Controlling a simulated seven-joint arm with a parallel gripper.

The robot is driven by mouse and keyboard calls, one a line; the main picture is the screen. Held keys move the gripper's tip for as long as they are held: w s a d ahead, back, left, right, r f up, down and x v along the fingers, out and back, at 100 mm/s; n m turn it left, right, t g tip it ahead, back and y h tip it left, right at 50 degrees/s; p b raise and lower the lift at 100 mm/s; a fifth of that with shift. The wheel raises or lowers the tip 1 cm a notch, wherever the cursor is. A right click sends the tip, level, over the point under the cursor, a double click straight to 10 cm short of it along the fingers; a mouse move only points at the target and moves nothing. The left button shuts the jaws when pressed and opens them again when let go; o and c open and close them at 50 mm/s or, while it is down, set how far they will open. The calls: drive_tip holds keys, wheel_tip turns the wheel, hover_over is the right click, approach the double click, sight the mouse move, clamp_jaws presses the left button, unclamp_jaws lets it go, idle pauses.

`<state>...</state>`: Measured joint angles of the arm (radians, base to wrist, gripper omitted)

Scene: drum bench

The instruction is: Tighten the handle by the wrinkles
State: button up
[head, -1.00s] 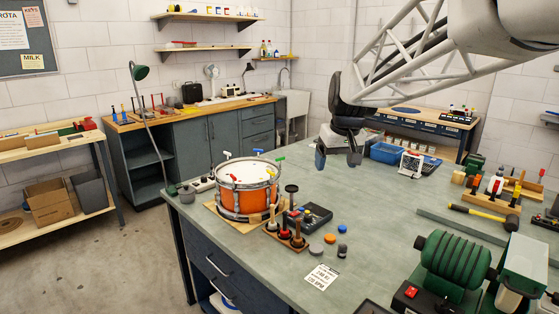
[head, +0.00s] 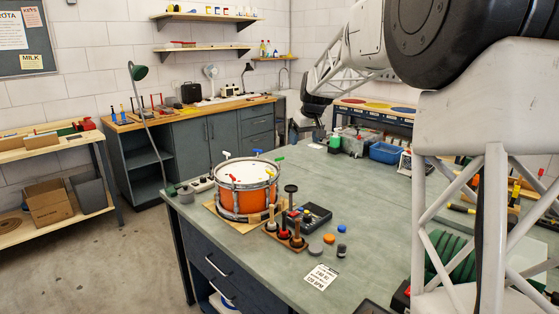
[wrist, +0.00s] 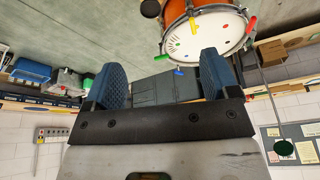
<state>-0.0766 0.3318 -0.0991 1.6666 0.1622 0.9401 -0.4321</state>
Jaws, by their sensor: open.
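The orange drum (head: 240,205) stands on a wooden board on the bench, its white head (head: 246,172) facing up. Coloured handles stand around its rim: red (head: 237,178), blue (head: 258,152), green (head: 280,159) and yellow (head: 269,172).
A rack of stamp-like tools (head: 286,238), a dark control box (head: 309,216), small pucks (head: 330,239) and a printed card (head: 321,276) lie near the drum. A blue bin (head: 386,153) stands behind. The bench's middle is clear.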

drive_tip(key=w+a+f+n, duration=0.1)
drive_tip(key=w+a+f, duration=0.1)
drive_tip(key=w, duration=0.4)
drive_tip(key=w+a+f, duration=0.1)
drive_tip(key=w+f, duration=0.2)
drive_tip(key=w, duration=0.3)
drive_tip(key=n+y, duration=0.1)
hover_over(280, 158)
drive_tip(key=s+d, duration=0.2)
drive_tip(key=f, duration=0.5)
drive_tip(key=shift+a+f, duration=0.25)
drive_tip(key=shift+f, duration=0.15)
drive_tip(key=shift+f, duration=0.1)
drive_tip(key=shift+x, duration=3.85)
drive_tip(key=c, duration=0.9)
